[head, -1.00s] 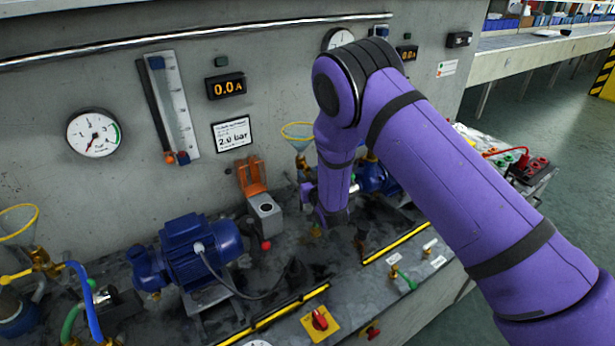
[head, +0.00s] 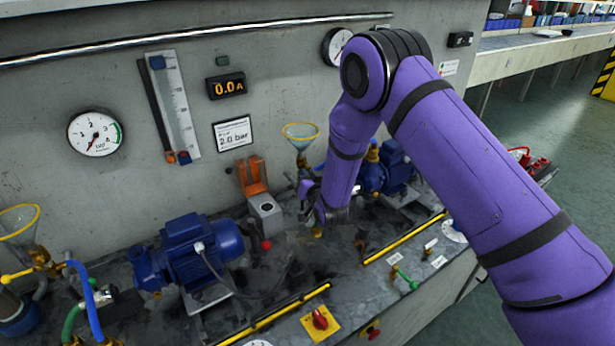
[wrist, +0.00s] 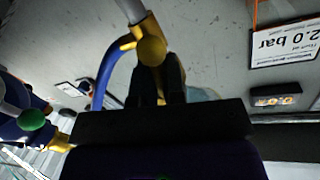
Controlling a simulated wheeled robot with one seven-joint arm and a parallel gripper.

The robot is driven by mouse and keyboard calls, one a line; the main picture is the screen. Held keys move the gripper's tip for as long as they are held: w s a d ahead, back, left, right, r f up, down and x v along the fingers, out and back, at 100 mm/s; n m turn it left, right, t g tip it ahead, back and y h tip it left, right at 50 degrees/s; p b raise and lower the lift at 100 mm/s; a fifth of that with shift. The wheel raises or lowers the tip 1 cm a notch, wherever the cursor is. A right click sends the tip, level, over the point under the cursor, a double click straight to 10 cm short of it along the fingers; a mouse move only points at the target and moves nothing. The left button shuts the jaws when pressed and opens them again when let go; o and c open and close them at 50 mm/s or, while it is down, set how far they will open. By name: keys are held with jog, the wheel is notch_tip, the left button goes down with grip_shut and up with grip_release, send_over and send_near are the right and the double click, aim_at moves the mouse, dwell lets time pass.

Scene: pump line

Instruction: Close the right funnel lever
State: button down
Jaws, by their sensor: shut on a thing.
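The right funnel (head: 300,131) is a clear cone with a yellow rim, standing upright on brass fittings beside my forearm in the head view. Its yellow lever (wrist: 152,50) shows in the wrist view with a rounded end, at the tips of my dark fingers. My gripper (wrist: 160,85) is shut on this lever. In the head view my gripper (head: 309,192) is just below the funnel, and the lever is hidden or too small to make out. A blue hose (wrist: 107,70) runs beside the lever in the wrist view.
A blue pump (head: 385,172) stands just right of my gripper. An orange-lidded box (head: 265,213) with a red ball handle stands to its left. A larger blue pump (head: 195,250) and the left funnel (head: 18,225) are farther left. The wall is close behind.

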jog(key=m, duration=0.4)
jog(key=a+r+m+g, duration=0.1)
jog(key=shift+s+m, duration=0.35)
jog(key=shift+m, duration=0.05)
jog(key=m, duration=0.1)
jog(key=m+g+y, duration=0.1)
jog(key=m, duration=0.1)
jog(key=shift+s+a+r, duration=0.15)
jog(key=shift+a+r, duration=0.05)
jog(key=shift+r, duration=0.1)
jog(key=shift+s+a+r+m+g+y, duration=0.1)
jog(key=shift+r+m+g+y, duration=0.2)
jog(key=shift+m, duration=0.65)
jog(key=shift+a+r+m+g+y, duration=0.1)
jog(key=shift+r+m+g+y, duration=0.15)
jog(key=shift+m, duration=0.7)
jog(key=c, duration=1.2)
grip_release()
jog(key=shift+d, duration=0.1)
jog(key=v, duration=1)
jog(key=shift+s+d+r, duration=0.1)
jog(key=shift+s, duration=0.25)
